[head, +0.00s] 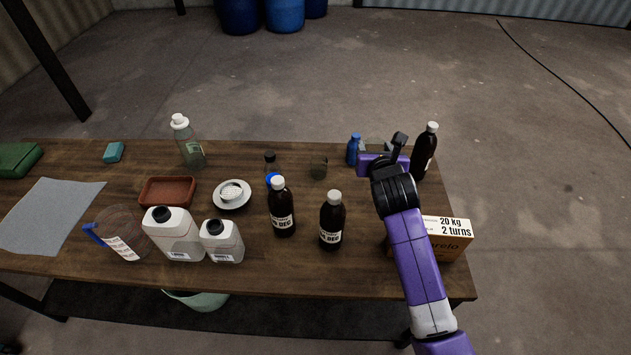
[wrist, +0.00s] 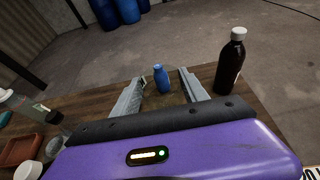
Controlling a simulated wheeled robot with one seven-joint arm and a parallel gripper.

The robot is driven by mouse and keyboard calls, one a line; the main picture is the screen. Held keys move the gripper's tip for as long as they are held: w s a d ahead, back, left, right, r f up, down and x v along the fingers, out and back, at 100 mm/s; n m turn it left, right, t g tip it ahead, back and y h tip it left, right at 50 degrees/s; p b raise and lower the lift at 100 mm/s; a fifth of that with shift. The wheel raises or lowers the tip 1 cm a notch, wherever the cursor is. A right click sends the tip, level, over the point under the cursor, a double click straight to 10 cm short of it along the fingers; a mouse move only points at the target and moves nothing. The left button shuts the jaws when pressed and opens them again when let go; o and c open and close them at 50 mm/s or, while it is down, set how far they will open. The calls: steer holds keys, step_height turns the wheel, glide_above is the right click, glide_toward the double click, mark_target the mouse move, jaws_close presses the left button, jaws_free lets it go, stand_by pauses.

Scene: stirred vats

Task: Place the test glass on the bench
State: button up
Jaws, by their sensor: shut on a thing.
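My gripper (head: 376,147) is over the right end of the wooden bench (head: 120,262), with its jaws apart around a faint, see-through greenish thing (head: 375,145). It appears to be the test glass; most of it is hidden by my gripper. In the wrist view my gripper (wrist: 163,80) shows both fingers, and the glass is hard to make out between them. I cannot tell whether it touches the bench. A similar small greenish glass (head: 318,166) stands on the bench to the left.
Close to my gripper stand a small blue bottle (head: 353,149) and a tall dark bottle (head: 425,150). A cardboard box (head: 447,238) is at the front right. Two dark bottles (head: 282,210) (head: 331,222) stand left of my arm. White jugs (head: 174,236) and a red tray (head: 168,192) are further left.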

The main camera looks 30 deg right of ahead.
steer(key=shift+f+b, duration=1.65)
steer(key=shift+f, duration=8.3)
steer(key=shift+f, duration=0.1)
steer(key=o, duration=1.4)
steer(key=shift+c, duration=0.2)
steer(key=p+v, duration=0.1)
steer(key=v, duration=1.1)
